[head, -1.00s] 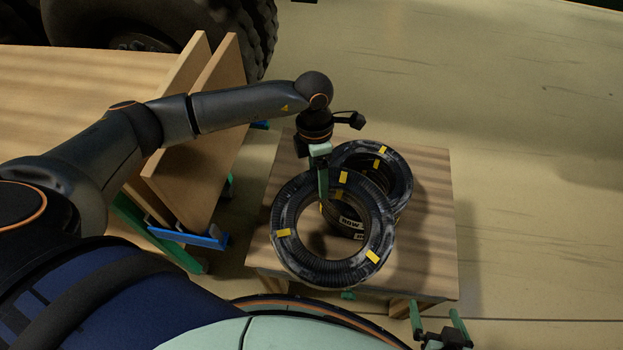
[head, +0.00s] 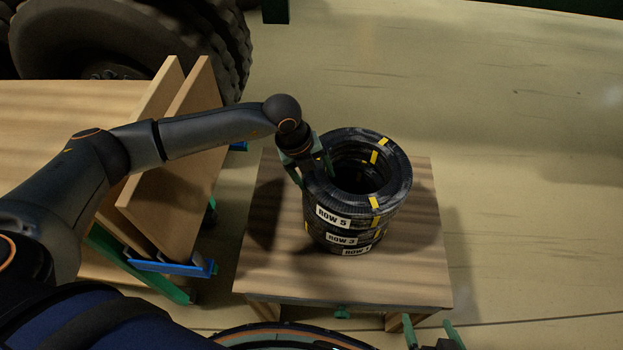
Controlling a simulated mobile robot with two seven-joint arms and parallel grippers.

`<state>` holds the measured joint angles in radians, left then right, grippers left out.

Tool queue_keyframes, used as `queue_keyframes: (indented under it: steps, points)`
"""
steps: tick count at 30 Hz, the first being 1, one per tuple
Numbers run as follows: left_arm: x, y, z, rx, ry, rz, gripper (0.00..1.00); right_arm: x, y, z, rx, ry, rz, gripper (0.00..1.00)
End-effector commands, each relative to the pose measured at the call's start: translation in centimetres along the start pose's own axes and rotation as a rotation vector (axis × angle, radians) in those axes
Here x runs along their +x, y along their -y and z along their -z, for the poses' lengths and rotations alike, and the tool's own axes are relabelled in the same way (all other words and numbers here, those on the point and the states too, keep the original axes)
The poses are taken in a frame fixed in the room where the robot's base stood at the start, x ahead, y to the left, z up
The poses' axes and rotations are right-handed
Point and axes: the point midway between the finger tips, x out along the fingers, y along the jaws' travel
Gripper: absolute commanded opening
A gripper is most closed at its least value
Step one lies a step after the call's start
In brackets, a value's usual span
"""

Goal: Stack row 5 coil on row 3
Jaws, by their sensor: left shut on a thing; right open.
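The row 5 coil (head: 385,201), a black ring with yellow bands and a "ROW 5" label, is at the top of a coil stack. The row 3 coil (head: 342,239) is directly below it, its label facing the front. The two look roughly lined up; whether they touch fully is hard to tell. My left gripper (head: 311,172) is shut on the left rim of the row 5 coil, one finger outside and one inside the ring. My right gripper (head: 433,332) is open and empty at the bottom edge, in front of the table.
Another coil (head: 357,251) is at the bottom of the stack, its label number unclear. The stack stands on a small wooden table (head: 415,262) with bare room around it. Upright wooden boards (head: 170,170) stand to the left, by a wooden surface (head: 60,120) and a large tyre (head: 110,40).

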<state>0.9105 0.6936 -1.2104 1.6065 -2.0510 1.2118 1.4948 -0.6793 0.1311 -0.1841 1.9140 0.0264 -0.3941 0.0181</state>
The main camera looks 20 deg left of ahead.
Motion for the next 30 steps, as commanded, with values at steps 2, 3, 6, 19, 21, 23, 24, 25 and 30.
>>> queue_keyframes:
  steps: [2,3,6,19,21,23,24,25,30]
  points:
    - [-0.3,0.7,-0.2,-0.051,0.019,0.019,0.0,0.0,0.0,-0.1,0.0,0.0,0.0,1.0]
    - [-0.3,0.8,-0.3,-0.073,0.026,0.021,0.0,0.1,0.0,-0.1,0.0,0.0,0.0,1.0]
    - [-0.2,0.9,-0.4,-0.113,0.037,0.024,0.0,0.1,0.0,-0.1,0.0,0.0,0.0,1.0]
    - [-0.2,1.0,-0.5,-0.135,0.043,0.026,0.0,0.1,0.0,-0.1,0.0,0.0,0.0,1.0]
    - [-0.3,0.9,-0.5,-0.136,0.044,0.028,0.0,0.1,0.0,-0.1,0.0,0.0,0.0,1.0]
    - [-0.3,0.9,-0.5,-0.138,0.044,0.031,0.0,0.1,0.0,-0.1,0.0,0.0,0.0,1.0]
    - [-0.3,0.9,-0.5,-0.14,0.045,0.034,0.0,0.0,0.0,0.0,0.0,0.0,0.0,1.0]
    - [-0.2,0.8,-0.5,-0.139,0.045,0.034,0.0,0.1,0.0,-0.2,0.0,0.0,0.0,1.0]
    - [0.7,0.6,-0.5,-0.139,0.045,0.033,0.0,0.6,0.0,-0.7,0.0,0.002,0.001,1.0]
